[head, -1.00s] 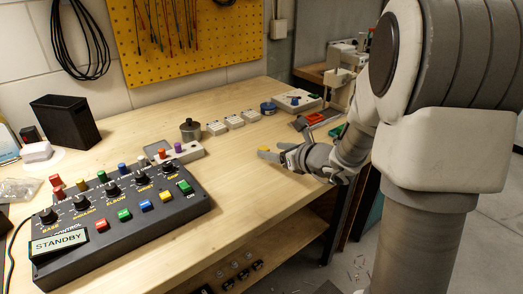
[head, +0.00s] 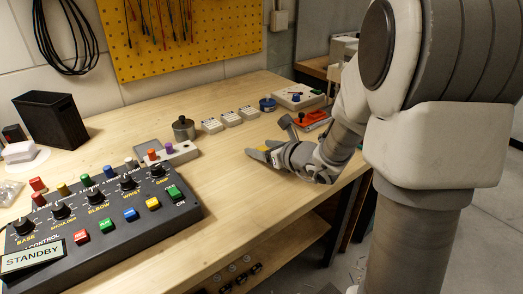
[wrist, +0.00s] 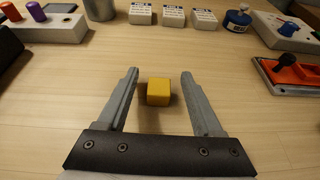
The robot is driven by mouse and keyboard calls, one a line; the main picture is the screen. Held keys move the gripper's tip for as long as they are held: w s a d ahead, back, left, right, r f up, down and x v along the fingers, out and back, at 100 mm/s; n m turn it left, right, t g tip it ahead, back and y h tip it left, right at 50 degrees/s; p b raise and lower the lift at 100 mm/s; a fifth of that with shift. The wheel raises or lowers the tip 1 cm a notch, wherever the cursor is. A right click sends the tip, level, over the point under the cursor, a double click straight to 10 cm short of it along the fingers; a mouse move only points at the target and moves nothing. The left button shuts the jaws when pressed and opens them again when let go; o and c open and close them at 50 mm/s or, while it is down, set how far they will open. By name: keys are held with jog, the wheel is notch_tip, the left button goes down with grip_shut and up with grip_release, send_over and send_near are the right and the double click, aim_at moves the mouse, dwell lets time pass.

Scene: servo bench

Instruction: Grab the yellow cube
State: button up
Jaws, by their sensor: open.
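The yellow cube (wrist: 158,91) sits on the wooden bench, and in the wrist view it lies between the fingertips of my gripper (wrist: 158,75). The fingers are open, with a gap on each side of the cube; neither finger touches it. In the head view, my gripper (head: 260,151) reaches low over the bench from the right. A small yellow part of the cube (head: 262,149) shows there, and the fingers hide the rest.
A black control box (head: 100,215) with knobs and buttons fills the left front. White labelled blocks (wrist: 172,17), a blue-lidded jar (wrist: 237,21) and an orange tool (wrist: 291,75) stand beyond my gripper. The wood around the cube is clear.

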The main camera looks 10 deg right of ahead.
jog(key=shift+w+a+f, duration=0.1)
jog(key=shift+w, duration=0.05)
grip_shut()
dwell(0.4)
